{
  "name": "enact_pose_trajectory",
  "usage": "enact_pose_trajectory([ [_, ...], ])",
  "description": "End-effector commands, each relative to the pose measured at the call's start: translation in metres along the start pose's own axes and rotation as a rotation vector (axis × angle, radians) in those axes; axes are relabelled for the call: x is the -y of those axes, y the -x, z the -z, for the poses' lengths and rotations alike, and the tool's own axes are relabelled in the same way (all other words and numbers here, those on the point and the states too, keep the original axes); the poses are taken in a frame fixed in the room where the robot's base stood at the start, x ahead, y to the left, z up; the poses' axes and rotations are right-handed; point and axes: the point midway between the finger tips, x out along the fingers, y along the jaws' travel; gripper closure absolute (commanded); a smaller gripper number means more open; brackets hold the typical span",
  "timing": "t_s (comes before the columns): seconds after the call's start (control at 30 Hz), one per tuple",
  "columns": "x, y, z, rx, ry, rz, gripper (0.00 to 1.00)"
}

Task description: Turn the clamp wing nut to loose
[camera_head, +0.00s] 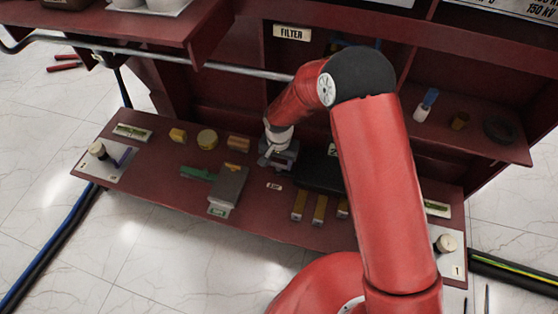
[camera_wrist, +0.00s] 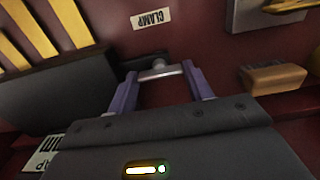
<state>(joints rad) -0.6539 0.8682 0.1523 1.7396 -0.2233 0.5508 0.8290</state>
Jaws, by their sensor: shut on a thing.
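The clamp wing nut (camera_wrist: 159,68) shows in the wrist view as a small pale metal bar with a rounded knob. It lies between the two purple-grey fingertips of my gripper (camera_wrist: 158,77), which are shut on it. The white CLAMP label (camera_wrist: 150,19) is on the dark red bench just beyond it. In the head view my gripper (camera_head: 272,158) is low over the bench, near the CLAMP label (camera_head: 274,186). The nut cannot be made out there, and my arm hides part of the bench to the right.
A dark box (camera_head: 320,171) lies close on the right of my gripper. A grey block (camera_head: 229,186) and a green piece (camera_head: 198,173) are to the left. Several yellow bars (camera_head: 299,206) lie near the front edge. A metal rail (camera_head: 230,68) and shelf are behind.

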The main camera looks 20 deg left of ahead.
Motion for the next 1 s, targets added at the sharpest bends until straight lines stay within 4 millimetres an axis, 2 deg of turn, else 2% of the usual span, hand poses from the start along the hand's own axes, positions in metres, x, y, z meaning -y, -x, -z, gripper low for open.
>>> enact_pose_trajectory([
  [0.37,0.0002,-0.0006,0.0001,-0.001,0.149,0.001,0.72],
  [1.0,0.0002,-0.0002,-0.0001,0.0,0.741,0.001,0.72],
])
